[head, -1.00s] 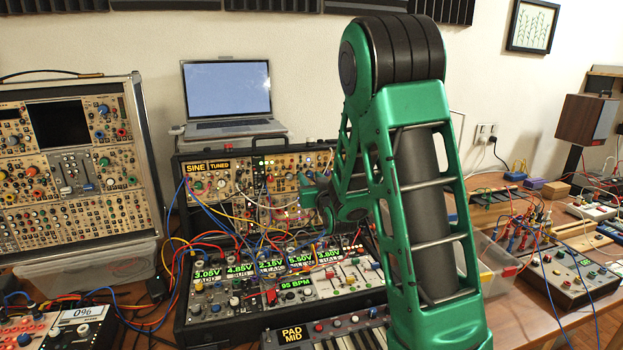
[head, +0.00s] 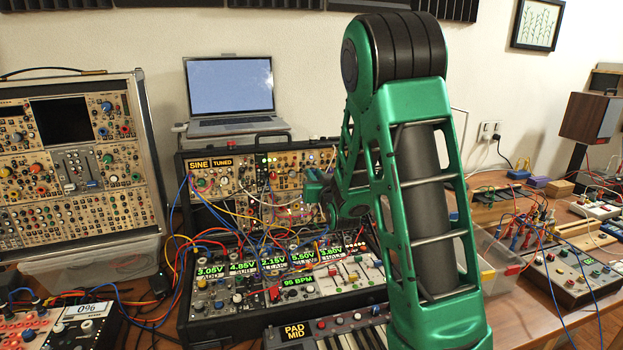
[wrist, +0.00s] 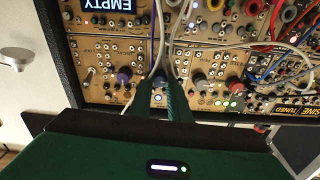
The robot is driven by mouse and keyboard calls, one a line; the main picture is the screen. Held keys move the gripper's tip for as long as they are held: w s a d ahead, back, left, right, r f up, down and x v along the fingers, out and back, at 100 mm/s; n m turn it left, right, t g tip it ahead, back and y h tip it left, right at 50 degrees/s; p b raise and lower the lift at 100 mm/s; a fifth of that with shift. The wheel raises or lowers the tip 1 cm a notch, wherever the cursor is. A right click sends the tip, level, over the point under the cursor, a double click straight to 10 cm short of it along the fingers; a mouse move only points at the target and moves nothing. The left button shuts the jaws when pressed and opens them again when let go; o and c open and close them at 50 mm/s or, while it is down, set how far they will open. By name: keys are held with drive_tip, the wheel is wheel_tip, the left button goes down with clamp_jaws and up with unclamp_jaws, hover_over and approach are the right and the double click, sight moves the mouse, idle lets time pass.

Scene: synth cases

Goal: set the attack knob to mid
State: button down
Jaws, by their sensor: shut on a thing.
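In the wrist view, my gripper (wrist: 161,92) has its two dark green fingers closed around a small knob (wrist: 159,84) at the edge of a tan synth panel (wrist: 205,70). The knob's top shows a little between the fingertips. The fingers hide most of it, and neither its pointer nor a label can be read, so I cannot tell its setting. In the head view, the green hand (head: 318,188) reaches the upper rack of the middle case, right of the SINE TUNED displays (head: 208,161). The fingertips are not clear there.
Patch cables (wrist: 174,40) hang close to the fingers. A laptop (head: 230,90) stands behind the case. A lower rack with green voltage displays (head: 273,262) lies in front.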

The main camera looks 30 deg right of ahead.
drive_tip(key=shift+a+f+m+g+h, duration=0.1)
drive_tip(key=shift+m+g+h, duration=0.25)
drive_tip(key=shift+m, duration=4.15)
drive_tip(key=shift+a+f+m+g+h, duration=0.15)
drive_tip(key=shift+m+g, duration=0.3)
drive_tip(key=shift+m, duration=4.05)
drive_tip(key=shift+s+d, duration=0.1)
drive_tip(key=c, duration=1.7)
unclamp_jaws()
drive_tip(key=shift+o, duration=0.2)
drive_tip(key=shift+r, duration=0.15)
